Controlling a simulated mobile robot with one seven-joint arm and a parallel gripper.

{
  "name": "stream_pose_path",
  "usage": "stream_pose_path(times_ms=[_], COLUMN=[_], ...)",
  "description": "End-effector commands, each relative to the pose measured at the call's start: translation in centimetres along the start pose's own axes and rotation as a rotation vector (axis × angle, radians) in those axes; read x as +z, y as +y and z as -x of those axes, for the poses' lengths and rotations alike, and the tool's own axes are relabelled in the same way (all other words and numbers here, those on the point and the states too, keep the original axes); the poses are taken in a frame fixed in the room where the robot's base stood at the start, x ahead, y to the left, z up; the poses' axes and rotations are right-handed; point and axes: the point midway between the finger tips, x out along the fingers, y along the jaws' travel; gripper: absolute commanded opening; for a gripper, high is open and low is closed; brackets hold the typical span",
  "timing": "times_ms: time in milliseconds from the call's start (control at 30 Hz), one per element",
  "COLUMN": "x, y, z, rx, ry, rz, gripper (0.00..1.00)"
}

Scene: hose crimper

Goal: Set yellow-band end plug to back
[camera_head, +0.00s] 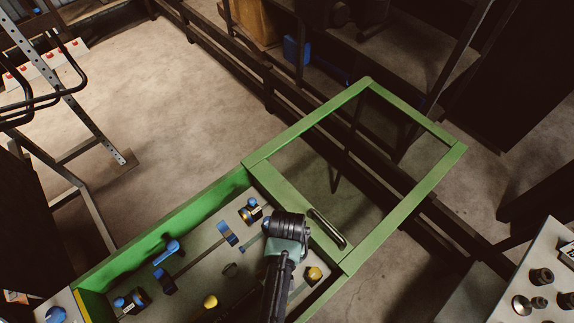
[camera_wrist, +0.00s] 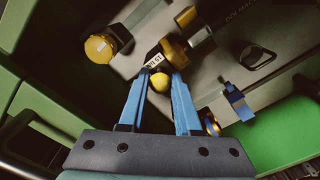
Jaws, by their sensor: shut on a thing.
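A blue-capped plug with a yellow band (camera_head: 250,210) sits at the bay's back, just left of my gripper. Another blue-and-yellow piece (camera_head: 131,301) sits at the front left. A yellow-ringed piece (camera_wrist: 211,123) shows right of my fingers in the wrist view; I cannot tell which plug it is.
The green-framed lid (camera_head: 405,205) stands open to the right, with a dark handle (camera_head: 327,228) near it. Blue pieces (camera_head: 172,246) and yellow knobs (camera_head: 314,273) stand in the bay. In the wrist view a yellow cap (camera_wrist: 98,47) is left of my fingers and a blue clip (camera_wrist: 238,101) right.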

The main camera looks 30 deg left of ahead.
Motion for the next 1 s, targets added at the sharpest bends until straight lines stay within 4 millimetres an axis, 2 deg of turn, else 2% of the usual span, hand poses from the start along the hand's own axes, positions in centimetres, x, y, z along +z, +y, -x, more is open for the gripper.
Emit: stream_pose_path(times_ms=[633,867,1000], x=[-0.2,-2.2,-2.7], y=[0.1,2.0,2.6], z=[0.0,-0.1,0.1], rx=[0.000,0.001,0.002], ry=[0.001,0.005,0.005], rz=[0.000,-0.004,-0.001], gripper=[0.00,0.00,0.00])
